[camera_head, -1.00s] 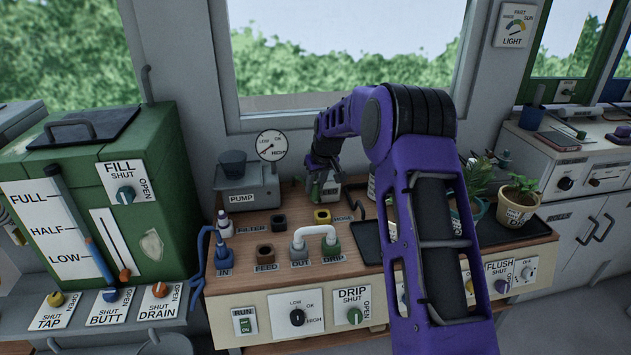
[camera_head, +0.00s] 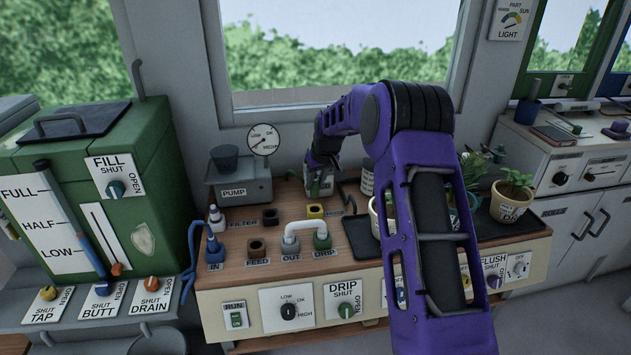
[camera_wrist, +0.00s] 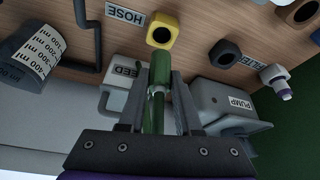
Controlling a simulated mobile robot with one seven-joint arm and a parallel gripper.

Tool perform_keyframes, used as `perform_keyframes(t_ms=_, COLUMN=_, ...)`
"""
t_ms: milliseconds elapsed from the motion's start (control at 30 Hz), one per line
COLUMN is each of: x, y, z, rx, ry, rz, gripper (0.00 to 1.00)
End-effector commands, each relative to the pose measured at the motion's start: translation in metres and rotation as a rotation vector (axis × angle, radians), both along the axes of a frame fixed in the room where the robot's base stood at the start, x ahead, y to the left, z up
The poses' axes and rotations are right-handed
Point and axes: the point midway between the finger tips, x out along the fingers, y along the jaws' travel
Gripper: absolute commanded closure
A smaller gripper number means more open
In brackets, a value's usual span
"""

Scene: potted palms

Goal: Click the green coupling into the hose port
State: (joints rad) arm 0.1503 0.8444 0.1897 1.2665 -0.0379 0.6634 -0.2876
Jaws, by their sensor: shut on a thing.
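My gripper (camera_wrist: 157,98) is shut on the green coupling (camera_wrist: 157,78), which lies between its two fingers in the wrist view. The coupling's front end points at the yellow hose port (camera_wrist: 162,32), beside the HOSE label. The end is very close to the port's rim; I cannot tell whether they touch. In the head view the yellow hose port (camera_head: 315,210) stands on the wooden bench top, just in front of my gripper (camera_head: 318,188). The coupling cannot be made out clearly there.
A dark filter port (camera_wrist: 225,52) and the grey pump (camera_wrist: 225,100) are near the gripper in the wrist view. A white looped pipe (camera_head: 305,228) joins the OUT and DRIP ports. Potted plants (camera_head: 512,203) stand to the right, the green tank (camera_head: 140,215) left.

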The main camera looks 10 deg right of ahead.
Motion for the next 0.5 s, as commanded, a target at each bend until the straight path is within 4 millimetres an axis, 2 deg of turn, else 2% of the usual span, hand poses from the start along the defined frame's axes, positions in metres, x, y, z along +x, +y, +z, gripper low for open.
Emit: perform_keyframes(t_ms=500, x=0.0, y=0.0, z=-0.038, rx=0.0, ry=0.001, rz=0.0, gripper=1.0)
